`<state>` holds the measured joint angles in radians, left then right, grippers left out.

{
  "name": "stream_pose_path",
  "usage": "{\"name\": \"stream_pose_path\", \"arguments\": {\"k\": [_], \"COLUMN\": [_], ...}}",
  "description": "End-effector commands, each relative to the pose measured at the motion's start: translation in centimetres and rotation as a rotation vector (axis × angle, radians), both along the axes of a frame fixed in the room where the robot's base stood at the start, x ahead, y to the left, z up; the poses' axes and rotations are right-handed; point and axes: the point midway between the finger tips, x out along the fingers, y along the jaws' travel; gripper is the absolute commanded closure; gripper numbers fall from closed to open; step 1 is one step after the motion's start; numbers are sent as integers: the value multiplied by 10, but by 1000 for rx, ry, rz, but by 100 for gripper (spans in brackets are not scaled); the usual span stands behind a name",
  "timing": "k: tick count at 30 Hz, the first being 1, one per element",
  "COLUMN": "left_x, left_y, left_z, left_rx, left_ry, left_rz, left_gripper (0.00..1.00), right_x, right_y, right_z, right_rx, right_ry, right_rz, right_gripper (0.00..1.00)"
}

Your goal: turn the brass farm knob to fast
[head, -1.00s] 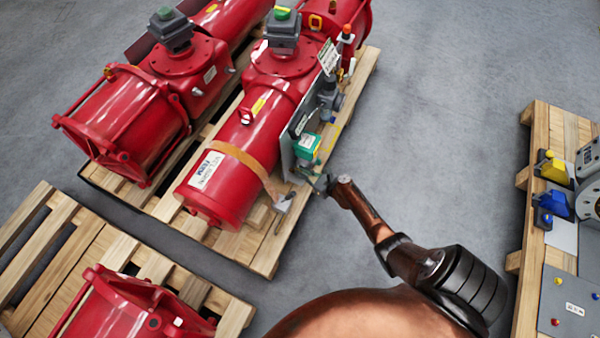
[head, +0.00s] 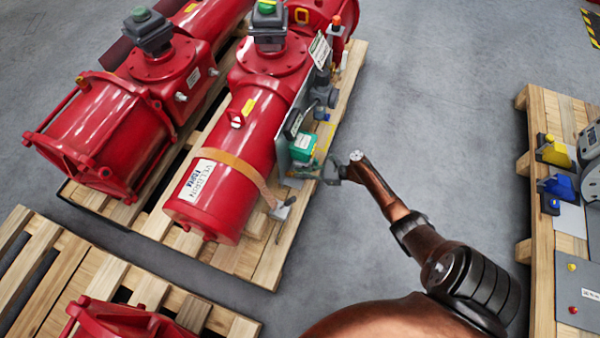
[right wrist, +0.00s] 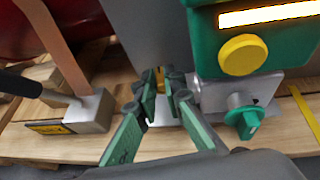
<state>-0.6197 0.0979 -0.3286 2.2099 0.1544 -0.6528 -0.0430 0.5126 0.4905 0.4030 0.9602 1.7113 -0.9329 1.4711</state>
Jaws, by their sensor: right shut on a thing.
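The brass knob (right wrist: 160,79) shows as a small yellow-gold piece low on the grey panel in the right wrist view, mostly hidden by my fingers. My right gripper (right wrist: 167,88) is shut on it, with green-faced fingers on either side. In the head view my right gripper (head: 326,171) is at the lower end of the panel, beside the green box (head: 304,147). The knob is too small to make out there. The box also shows in the right wrist view (right wrist: 205,40), right of my fingers. My left gripper is not in view.
A round yellow piece (right wrist: 243,55) is on the green box, with a green knob (right wrist: 245,119) below it. A strap (head: 238,166) crosses the red cylinder (head: 198,205) to a metal bracket (head: 281,209). Open grey floor (head: 430,120) lies to the right.

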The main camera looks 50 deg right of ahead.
Motion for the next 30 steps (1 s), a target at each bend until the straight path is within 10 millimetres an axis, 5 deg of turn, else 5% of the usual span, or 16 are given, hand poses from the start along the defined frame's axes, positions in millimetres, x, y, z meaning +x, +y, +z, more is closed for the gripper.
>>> {"name": "stream_pose_path", "arguments": {"k": [7,8,15,30], "left_x": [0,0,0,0], "left_y": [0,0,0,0], "left_z": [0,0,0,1], "left_rx": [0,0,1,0], "left_ry": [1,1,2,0], "left_rz": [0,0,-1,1], "left_gripper": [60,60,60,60], "right_x": [0,0,0,2], "right_y": [-1,-1,0,-2], "right_z": [-1,-1,-1,2], "right_rx": [-2,-2,-2,-4], "right_ry": [2,2,1,-3], "right_rz": [-1,-1,-2,-10], "right_gripper": [100,90,74,73]}}
